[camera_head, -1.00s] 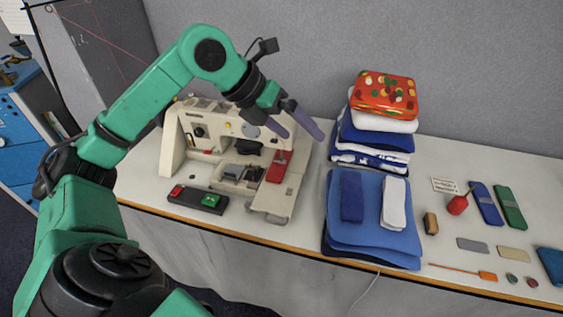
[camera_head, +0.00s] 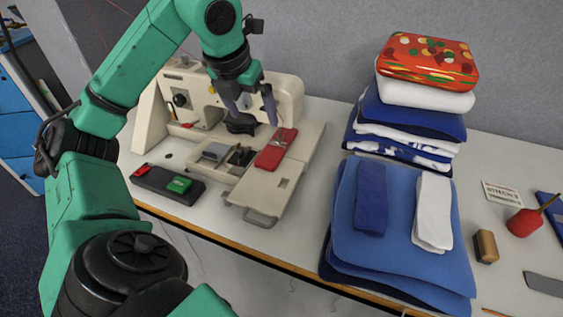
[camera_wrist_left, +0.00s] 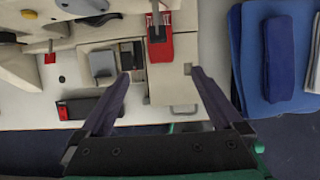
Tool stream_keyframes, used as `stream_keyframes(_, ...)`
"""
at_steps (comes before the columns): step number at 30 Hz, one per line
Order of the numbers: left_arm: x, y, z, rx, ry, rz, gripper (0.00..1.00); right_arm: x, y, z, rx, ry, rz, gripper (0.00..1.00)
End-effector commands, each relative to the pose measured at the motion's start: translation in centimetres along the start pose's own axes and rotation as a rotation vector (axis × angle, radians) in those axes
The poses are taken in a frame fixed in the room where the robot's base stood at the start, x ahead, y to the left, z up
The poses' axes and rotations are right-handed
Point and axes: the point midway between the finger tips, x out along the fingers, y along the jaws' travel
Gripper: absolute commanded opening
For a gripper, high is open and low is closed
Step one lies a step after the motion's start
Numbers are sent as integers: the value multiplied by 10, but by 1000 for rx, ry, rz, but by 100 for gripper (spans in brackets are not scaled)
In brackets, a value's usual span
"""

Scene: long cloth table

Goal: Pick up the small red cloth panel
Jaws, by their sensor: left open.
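The small red cloth panel (camera_head: 276,149) lies flat on the bed of the cream sewing machine (camera_head: 262,187). Its far end lies by the needle area. In the left wrist view the red panel (camera_wrist_left: 160,47) lies ahead, between the lines of the two fingers, with a grey metal part of the machine across its upper part. My left gripper (camera_head: 255,122) is open and empty, its fingers pointing down above the panel's far end. In the wrist view the left gripper (camera_wrist_left: 161,75) shows a wide gap. Contact with the panel cannot be told. My right gripper is not in view.
A switch box (camera_head: 167,184) with red and green buttons lies left of the machine. Folded blue cloths (camera_head: 400,255) lie on the right, with a stack (camera_head: 412,118) topped by a patterned red pouch (camera_head: 428,61) behind. The machine's arm stands close to my left gripper.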

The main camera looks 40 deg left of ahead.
Motion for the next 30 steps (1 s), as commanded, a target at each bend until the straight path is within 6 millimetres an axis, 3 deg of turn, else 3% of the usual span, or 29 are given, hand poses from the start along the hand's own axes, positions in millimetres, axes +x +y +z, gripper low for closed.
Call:
stream_keyframes(1, 25, 0, -10, 0, 0, 0, 100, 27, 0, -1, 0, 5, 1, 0)
stream_keyframes(7, 48, 0, -15, 0, 3, 0, 100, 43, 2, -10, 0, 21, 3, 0)
stream_keyframes(12, 93, 0, -15, 0, 6, -1, 100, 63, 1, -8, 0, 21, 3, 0)
stream_keyframes(26, 168, -2, -9, 1, 4, -3, 100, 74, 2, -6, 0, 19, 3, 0)
stream_keyframes(30, 175, -1, -8, 1, 0, -1, 100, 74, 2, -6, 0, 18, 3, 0)
